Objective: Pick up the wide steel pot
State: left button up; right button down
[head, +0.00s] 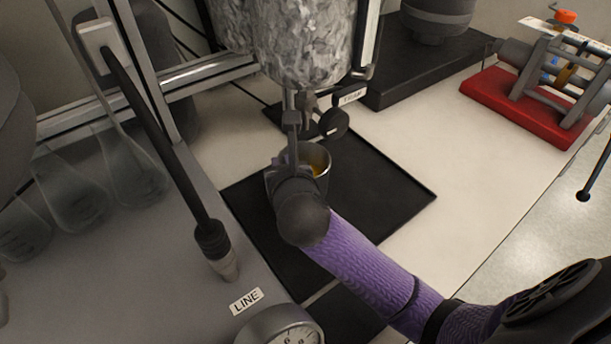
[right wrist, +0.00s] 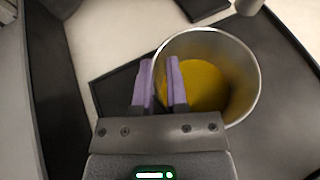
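The wide steel pot (head: 319,158) stands upright on a black mat, below the outlet of a mottled grey vessel. It holds a yellow-orange content, clear in the right wrist view (right wrist: 246,88). My right gripper (head: 283,160) is at the pot's left side in the head view, and its wrist hides part of the pot. In the right wrist view its two purple fingers (right wrist: 160,75) straddle the pot's near wall, one outside and one inside. A gap shows between them, wider than the rim; contact cannot be told. My left gripper is not in view.
The mottled vessel (head: 303,45) and its valve (head: 333,122) hang close above the pot. The black mat (head: 385,190) is bare to the right. A red-based stand (head: 520,108) is at the right, glass flasks (head: 130,170) at the left, a gauge (head: 283,328) in front.

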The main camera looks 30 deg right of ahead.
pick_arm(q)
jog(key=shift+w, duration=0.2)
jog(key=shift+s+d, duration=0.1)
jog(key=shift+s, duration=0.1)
pick_arm(e)
jog(key=shift+f, duration=0.1)
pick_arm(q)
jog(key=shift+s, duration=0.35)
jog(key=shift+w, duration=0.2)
pick_arm(e)
jog(key=shift+f, duration=0.1)
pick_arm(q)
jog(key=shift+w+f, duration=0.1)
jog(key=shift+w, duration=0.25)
